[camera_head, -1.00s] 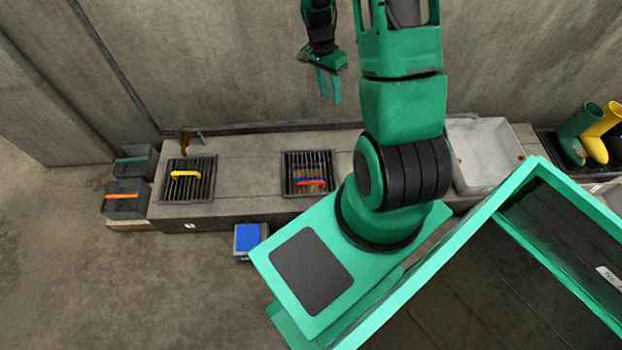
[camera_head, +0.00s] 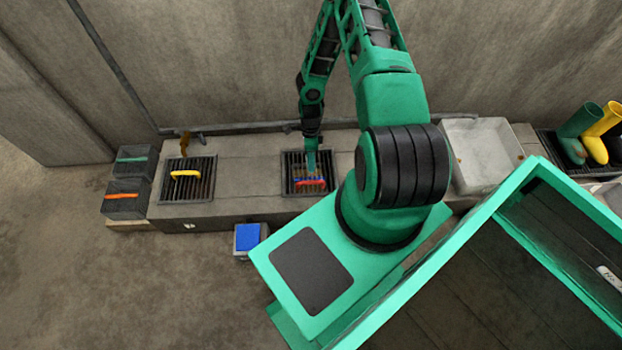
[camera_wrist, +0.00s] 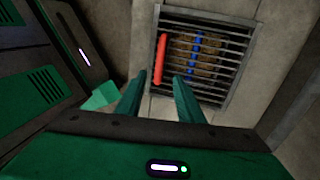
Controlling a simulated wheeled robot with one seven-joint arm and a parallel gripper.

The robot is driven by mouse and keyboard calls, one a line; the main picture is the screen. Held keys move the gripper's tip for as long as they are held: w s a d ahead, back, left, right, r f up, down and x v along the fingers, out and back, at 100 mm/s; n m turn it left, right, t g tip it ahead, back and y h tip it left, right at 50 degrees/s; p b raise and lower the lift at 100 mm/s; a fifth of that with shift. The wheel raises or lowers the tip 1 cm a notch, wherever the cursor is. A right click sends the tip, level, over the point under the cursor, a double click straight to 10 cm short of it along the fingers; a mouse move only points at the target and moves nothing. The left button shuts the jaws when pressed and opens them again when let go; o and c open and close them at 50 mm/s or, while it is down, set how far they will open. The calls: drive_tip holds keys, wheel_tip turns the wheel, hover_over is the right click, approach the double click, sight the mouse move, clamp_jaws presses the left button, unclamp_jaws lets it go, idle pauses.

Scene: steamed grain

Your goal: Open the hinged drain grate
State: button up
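Two barred drain grates lie flat in the concrete ledge. The right grate (camera_head: 290,188) has a red handle (camera_head: 312,184) near its front edge and a blue strip by it. In the wrist view this grate (camera_wrist: 252,30) shows the red handle (camera_wrist: 160,58) along one side and the blue strip (camera_wrist: 192,58) seen between the bars. The left grate (camera_head: 168,192) has a yellow handle (camera_head: 186,173). My gripper (camera_head: 311,168) is above the right grate, pointing down. In the wrist view my gripper (camera_wrist: 160,86) has its fingers apart, with nothing between them, short of the red handle.
A white basin (camera_head: 482,152) stands on the ledge at right, with green and yellow boots (camera_head: 594,149) beyond. Two dark boxes (camera_head: 125,198) stand at the left end. A box with a blue top (camera_head: 247,237) sits before the ledge. The wall (camera_head: 230,60) is close behind.

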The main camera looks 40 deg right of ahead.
hover_over(311, 179)
drive_tip(key=s+a, duration=0.2)
drive_tip(key=s, duration=0.1)
drive_tip(key=f, duration=1)
drive_tip(key=shift+a+f, duration=0.2)
drive_tip(key=shift+f, duration=0.05)
